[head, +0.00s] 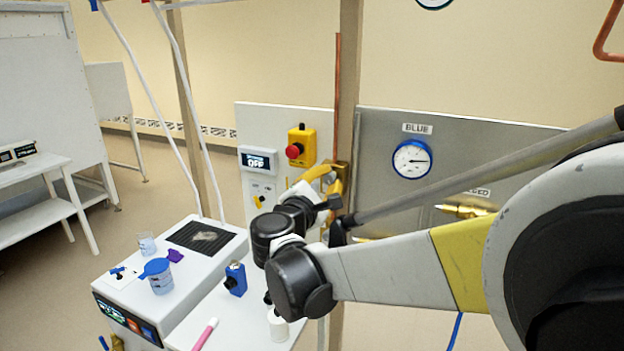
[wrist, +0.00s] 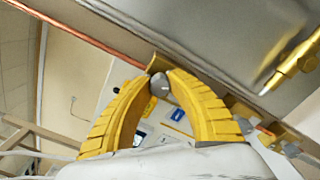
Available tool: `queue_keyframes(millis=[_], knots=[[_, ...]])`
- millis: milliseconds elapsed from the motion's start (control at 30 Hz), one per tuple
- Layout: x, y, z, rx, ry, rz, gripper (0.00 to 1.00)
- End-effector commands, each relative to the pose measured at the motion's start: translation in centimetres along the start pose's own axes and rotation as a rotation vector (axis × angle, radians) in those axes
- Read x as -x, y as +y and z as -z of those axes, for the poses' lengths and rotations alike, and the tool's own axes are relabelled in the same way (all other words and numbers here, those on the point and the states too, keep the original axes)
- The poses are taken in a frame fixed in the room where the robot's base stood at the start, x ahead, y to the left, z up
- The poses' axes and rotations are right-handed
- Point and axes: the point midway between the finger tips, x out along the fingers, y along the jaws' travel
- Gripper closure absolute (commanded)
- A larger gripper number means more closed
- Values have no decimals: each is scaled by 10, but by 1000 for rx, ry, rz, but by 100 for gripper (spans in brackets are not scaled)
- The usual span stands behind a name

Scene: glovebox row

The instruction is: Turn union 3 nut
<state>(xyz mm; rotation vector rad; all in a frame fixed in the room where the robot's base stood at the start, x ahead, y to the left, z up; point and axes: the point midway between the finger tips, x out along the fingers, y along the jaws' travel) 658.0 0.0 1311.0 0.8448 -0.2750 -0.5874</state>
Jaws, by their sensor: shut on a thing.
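My gripper (head: 334,187) is in front of the post between the white panel and the grey panel, beside brass-coloured parts at the foot of a copper pipe (head: 337,100). In the wrist view its two yellow ribbed fingers (wrist: 160,82) close on a small grey rounded nut (wrist: 159,88), held at the tips. The fingers hide most of the nut, and no number shows on it. A brass bracket (wrist: 180,69) lies just behind the tips. Another grey fitting (wrist: 243,125) shows beside the right finger. In the head view my wrist hides the nut.
A grey panel with a gauge (head: 412,159) labelled BLUE and a brass fitting (head: 462,211) stands right of the post. A yellow box with a red button (head: 294,151) and an OFF display (head: 258,160) are on the left panel. A white bench (head: 225,312) holds a blue item (head: 236,279).

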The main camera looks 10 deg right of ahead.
Motion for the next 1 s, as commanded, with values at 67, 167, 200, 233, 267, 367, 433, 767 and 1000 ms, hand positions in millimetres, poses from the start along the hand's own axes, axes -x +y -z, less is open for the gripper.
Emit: queue_keyframes(millis=[67, 167, 200, 233, 267, 367, 433, 767, 1000], knots=[[0, 0, 0, -27, 2, 0, 100], [0, 0, 0, -74, 2, 0, 100], [0, 0, 0, -97, 2, 0, 100], [0, 0, 0, -117, 2, 0, 100], [0, 0, 0, -136, 2, 0, 100], [0, 0, 0, -207, 2, 0, 100], [0, 1, 1, -253, 2, 0, 100], [0, 1, 1, -412, 2, 0, 100], [0, 1, 1, -450, 2, 0, 100]])
